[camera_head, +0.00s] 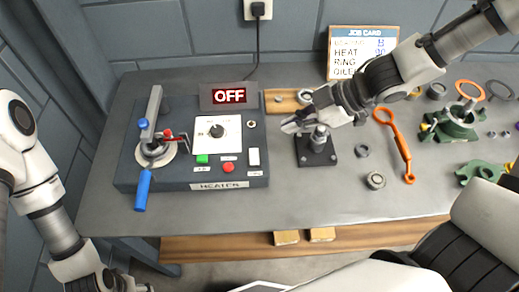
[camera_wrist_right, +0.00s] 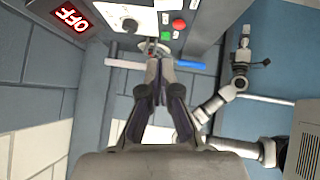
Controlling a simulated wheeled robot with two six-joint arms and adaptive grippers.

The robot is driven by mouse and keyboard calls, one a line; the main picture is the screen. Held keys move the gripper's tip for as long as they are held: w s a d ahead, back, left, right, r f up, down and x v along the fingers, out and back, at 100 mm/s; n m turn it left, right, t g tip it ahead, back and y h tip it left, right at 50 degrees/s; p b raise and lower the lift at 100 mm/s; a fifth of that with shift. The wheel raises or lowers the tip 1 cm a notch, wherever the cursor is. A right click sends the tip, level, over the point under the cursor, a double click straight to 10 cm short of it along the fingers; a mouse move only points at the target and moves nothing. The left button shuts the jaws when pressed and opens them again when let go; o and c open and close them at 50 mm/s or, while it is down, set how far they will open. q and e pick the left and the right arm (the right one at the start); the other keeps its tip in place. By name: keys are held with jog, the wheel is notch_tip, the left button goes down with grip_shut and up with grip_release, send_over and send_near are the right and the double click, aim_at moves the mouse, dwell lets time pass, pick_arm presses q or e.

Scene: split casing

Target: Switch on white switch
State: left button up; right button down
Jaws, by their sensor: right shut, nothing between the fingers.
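The white switch (camera_head: 253,157) is a small upright rocker at the right of the grey heater box (camera_head: 190,192), beside a red button (camera_head: 228,167) and a green button (camera_head: 202,159). The display (camera_head: 229,96) on the box reads OFF. My right gripper (camera_head: 290,126) is shut and empty, up and to the right of the switch and apart from it, near a black block with a post. In the wrist view its fingertips (camera_wrist_right: 160,62) are together. My left gripper (camera_head: 108,283) is low at the left, partly cut off by the frame, its fingers unclear.
A lever with a blue handle (camera_head: 143,188) stands at the left of the box. The black block (camera_head: 316,152) is right of the box. An orange wrench (camera_head: 393,137), rings and green parts (camera_head: 455,124) lie farther right. Bare table lies in front of the box.

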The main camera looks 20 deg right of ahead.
jog(key=b, duration=0.6)
send_over(250, 152)
jog(key=s+d, duration=0.2)
notch_tip(250, 152, down, 8)
jog(key=shift+w+r, duration=0.1)
jog(key=shift+r, duration=0.1)
jog(key=shift+w+d+f, duration=0.1)
jog(key=shift+w+f, duration=0.05)
jog(key=shift+f, duration=0.45)
jog(key=shift+w+f, duration=0.1)
jog(key=shift+f, duration=0.45)
jog(key=shift+w+d+f, duration=0.1)
jog(key=shift+d+f, duration=0.1)
jog(key=shift+f, duration=0.2)
jog(key=shift+a, duration=0.15)
